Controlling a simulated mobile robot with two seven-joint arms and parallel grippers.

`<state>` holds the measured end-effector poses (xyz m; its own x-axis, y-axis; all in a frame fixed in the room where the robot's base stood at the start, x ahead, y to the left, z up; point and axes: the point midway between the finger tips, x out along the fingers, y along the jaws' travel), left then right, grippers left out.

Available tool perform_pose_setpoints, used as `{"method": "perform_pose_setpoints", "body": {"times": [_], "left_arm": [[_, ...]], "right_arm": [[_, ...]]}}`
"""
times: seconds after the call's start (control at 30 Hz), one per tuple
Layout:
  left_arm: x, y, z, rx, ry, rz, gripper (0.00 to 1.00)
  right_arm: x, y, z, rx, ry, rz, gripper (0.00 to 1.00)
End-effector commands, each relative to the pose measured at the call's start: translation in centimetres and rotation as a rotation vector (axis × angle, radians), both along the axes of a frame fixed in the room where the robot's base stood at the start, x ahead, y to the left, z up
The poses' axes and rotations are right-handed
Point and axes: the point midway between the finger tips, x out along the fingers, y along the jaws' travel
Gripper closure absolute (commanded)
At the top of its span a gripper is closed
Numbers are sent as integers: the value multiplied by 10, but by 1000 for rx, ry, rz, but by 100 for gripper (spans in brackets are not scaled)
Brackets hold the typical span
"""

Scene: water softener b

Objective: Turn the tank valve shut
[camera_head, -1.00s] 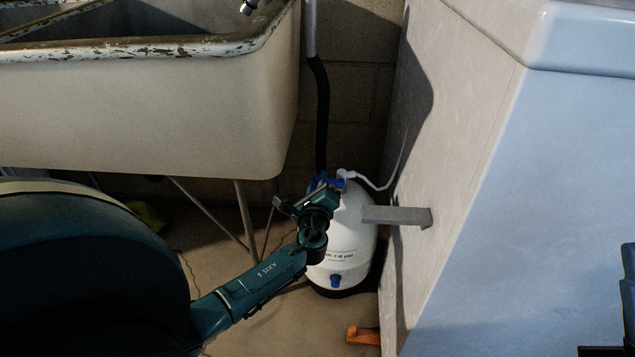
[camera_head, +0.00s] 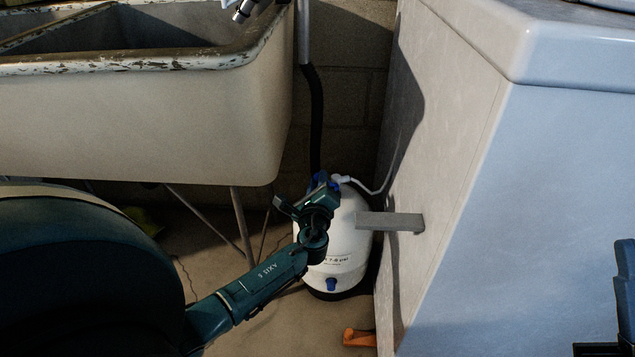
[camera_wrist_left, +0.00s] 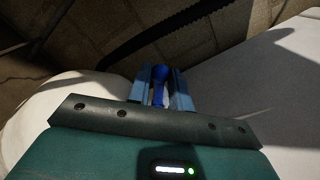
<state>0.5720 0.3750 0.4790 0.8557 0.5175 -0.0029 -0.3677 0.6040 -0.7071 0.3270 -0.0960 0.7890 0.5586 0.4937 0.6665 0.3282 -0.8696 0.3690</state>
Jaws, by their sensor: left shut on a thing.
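The white tank (camera_head: 345,237) stands upright on the floor between the sink and the large pale cabinet. Its blue valve handle (camera_wrist_left: 160,74) shows in the left wrist view between the two fingers. My left gripper (camera_head: 322,185) is at the top of the tank. In the left wrist view the fingers of my left gripper (camera_wrist_left: 164,92) are shut on the blue handle. In the head view the gripper hides most of the valve. A white fitting with a thin tube (camera_head: 343,179) sits just right of it.
The sink (camera_head: 170,125) overhangs at the left on thin metal legs. A grey bar (camera_head: 390,221) juts from the pale cabinet (camera_head: 470,180) in front of the tank. A black hose (camera_head: 317,115) runs down behind. An orange object (camera_head: 358,338) lies on the floor.

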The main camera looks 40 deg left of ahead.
Motion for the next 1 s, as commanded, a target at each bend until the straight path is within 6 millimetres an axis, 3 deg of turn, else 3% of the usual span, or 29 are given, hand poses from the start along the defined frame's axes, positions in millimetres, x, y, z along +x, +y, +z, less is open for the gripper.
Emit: {"method": "perform_pose_setpoints", "body": {"times": [0.2, 1.0], "left_arm": [[5, -8, 13, -1, -5, -2, 92], [13, -21, 20, 0, -4, -2, 92]], "right_arm": [[0, 0, 8, 0, 0, 0, 83], [0, 0, 12, 0, 0, 0, 83]]}}
